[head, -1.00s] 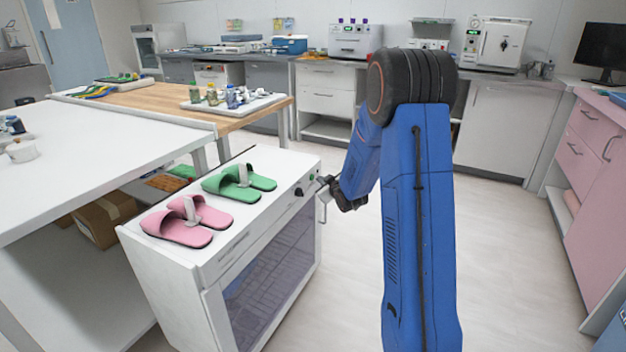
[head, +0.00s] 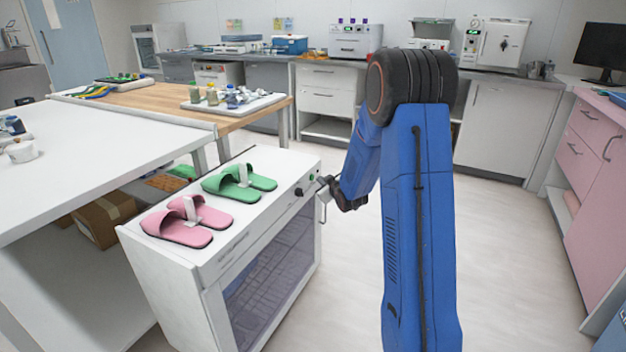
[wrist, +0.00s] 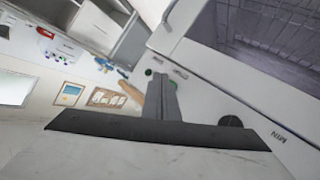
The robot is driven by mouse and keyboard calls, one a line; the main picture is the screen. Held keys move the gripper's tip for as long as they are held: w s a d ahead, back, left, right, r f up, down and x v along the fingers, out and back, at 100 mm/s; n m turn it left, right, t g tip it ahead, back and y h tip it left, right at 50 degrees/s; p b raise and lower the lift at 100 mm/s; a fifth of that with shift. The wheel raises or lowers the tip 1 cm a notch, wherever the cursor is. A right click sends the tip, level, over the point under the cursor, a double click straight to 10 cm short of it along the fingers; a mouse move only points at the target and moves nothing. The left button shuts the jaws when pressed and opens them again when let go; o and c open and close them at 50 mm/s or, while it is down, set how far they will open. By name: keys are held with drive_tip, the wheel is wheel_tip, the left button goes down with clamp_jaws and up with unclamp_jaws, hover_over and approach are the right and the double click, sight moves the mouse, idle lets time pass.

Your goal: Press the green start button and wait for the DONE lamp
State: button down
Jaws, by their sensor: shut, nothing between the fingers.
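The white cabinet (head: 165,285) has a glass door and a front control strip. The green start button (head: 312,178) is at the strip's right end, beside a black knob (head: 299,191). My gripper (head: 324,181) is shut and empty, with its tips close to the button. In the wrist view my shut fingertips (wrist: 160,78) point at the strip, close to a green spot (wrist: 148,72); I cannot tell whether they touch the button. The knob (wrist: 230,121) is to their right. I cannot make out a lit DONE lamp.
Pink slippers (head: 190,221) and green slippers (head: 240,182) with white stands sit on the cabinet top. A door handle (head: 322,207) projects below my gripper. A white table (head: 90,150) is at left. The floor at right is clear, up to pink drawers (head: 590,150).

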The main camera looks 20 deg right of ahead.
drive_tip(key=shift+w+a, duration=0.1)
drive_tip(key=shift+w+a, duration=0.2)
idle(0.4)
drive_tip(key=shift+w+a, duration=0.25)
drive_tip(key=shift+w, duration=0.1)
idle(0.8)
idle(0.3)
drive_tip(key=shift+s+d, duration=0.55)
drive_tip(key=shift+s, duration=0.15)
drive_tip(key=shift+s+d, duration=0.75)
drive_tip(key=shift+s, duration=0.25)
drive_tip(key=shift+s+d, duration=0.75)
drive_tip(key=shift+s, duration=0.2)
